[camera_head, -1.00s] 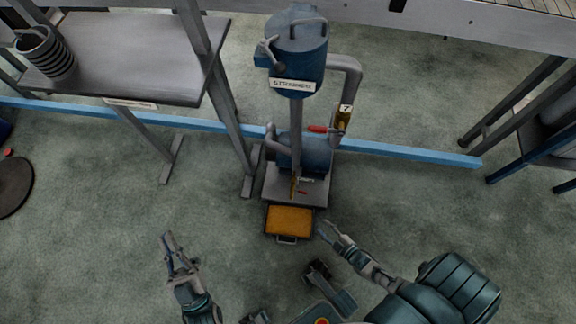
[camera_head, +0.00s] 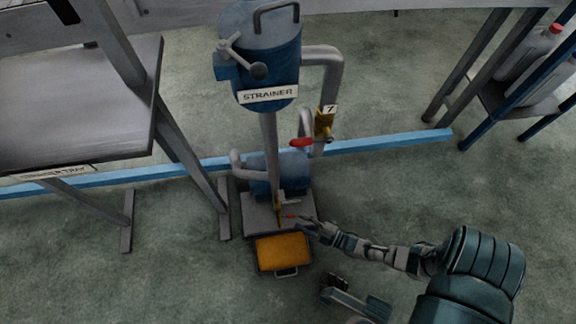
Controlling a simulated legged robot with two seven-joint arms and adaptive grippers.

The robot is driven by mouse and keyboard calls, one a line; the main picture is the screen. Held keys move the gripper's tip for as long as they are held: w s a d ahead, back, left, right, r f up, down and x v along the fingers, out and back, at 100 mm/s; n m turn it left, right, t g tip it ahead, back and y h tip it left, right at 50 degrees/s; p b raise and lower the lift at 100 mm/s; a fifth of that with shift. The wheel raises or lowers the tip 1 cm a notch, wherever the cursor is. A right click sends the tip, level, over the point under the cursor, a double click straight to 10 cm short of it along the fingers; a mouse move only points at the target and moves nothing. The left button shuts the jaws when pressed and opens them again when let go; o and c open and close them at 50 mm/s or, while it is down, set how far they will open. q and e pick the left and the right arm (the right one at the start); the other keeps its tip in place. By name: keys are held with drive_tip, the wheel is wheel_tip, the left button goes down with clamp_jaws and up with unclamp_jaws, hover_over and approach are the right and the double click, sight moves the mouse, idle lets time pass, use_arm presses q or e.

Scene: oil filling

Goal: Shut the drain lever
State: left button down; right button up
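The drain valve (camera_head: 280,213) is a small brass fitting at the foot of the grey pipe under the blue strainer (camera_head: 262,55). Its small red lever (camera_head: 291,215) points to the right. My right gripper (camera_head: 303,224) is just right of the red lever, its fingertips very close to it. I cannot tell whether they touch, or how far the fingers are apart. A tray of orange-yellow liquid (camera_head: 259,259) sits on the floor below the drain.
A larger red lever (camera_head: 301,142) is on the brass valve tagged 7 (camera_head: 324,122). A blue pump (camera_head: 279,173) stands on a grey base behind the drain. A grey table (camera_head: 75,110) is at left, and a shelf with jugs (camera_head: 528,62) at upper right. Blue rail crosses the floor.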

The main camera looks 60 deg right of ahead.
sight(292, 216)
drive_tip(key=w, duration=0.4)
drive_tip(key=shift+w+f+b, duration=0.25)
drive_tip(key=shift+w+b, duration=0.1)
drive_tip(key=shift+b, duration=0.05)
drive_tip(key=shift+w+a+r, duration=0.15)
drive_tip(key=shift+w+r, duration=0.05)
drive_tip(key=shift+w, duration=0.05)
clamp_jaws()
